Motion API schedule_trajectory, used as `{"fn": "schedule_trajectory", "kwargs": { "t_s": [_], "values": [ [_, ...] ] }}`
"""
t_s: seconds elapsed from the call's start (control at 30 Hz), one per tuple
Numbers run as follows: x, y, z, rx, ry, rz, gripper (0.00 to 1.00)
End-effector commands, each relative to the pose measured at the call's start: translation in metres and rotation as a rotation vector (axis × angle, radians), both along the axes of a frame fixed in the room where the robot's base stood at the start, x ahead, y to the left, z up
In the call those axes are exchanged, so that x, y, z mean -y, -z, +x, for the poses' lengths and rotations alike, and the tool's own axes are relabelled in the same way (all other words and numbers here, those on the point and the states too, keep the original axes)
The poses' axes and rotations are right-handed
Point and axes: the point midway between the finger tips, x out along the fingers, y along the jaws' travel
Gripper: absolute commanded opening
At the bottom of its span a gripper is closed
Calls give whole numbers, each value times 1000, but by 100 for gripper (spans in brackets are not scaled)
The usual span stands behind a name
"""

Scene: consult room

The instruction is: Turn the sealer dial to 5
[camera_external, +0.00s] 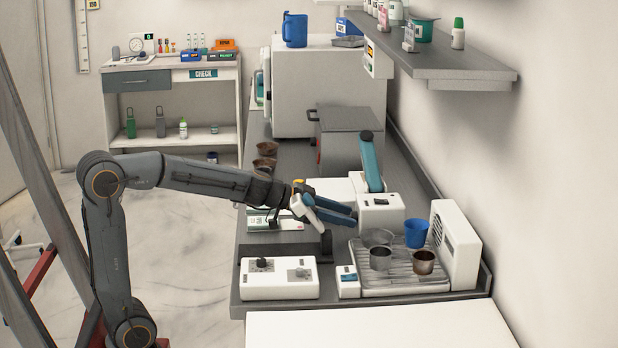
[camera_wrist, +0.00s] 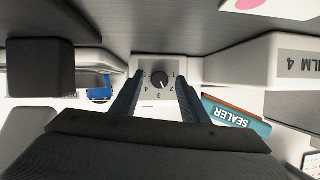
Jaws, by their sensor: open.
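The sealer (camera_external: 381,212) is a white box with a raised teal arm on the counter. Its dial (camera_wrist: 158,79) is a small round black knob on a grey plate, with numbers around it, 1 to 4 readable. The knob's white mark points to the lower right, seemingly between 2 and 3. A teal SEALER label (camera_wrist: 228,113) shows in the wrist view. My gripper (camera_external: 352,214) is open at the sealer's left side. In the wrist view its blue fingers (camera_wrist: 159,84) stand either side of the dial, apart from the knob. In the external view the dial is hidden.
A white box with a black knob (camera_external: 279,278) stands at the counter's front left. A drip tray (camera_external: 405,287) with metal cups and a blue cup (camera_external: 416,233) is right of it. A grey lidded box (camera_external: 345,135) stands behind the sealer. A shelf (camera_external: 440,62) overhangs the right.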

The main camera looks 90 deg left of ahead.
Motion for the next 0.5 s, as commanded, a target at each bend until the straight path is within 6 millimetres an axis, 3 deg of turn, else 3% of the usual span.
{"fn": "schedule_trajectory", "kwargs": {
  "t_s": [0.23, 0.5],
  "values": [
    [0, 0, 1, 0, 0, 0, 41],
    [0, 0, 1, 0, 0, 0, 0]
  ]
}}
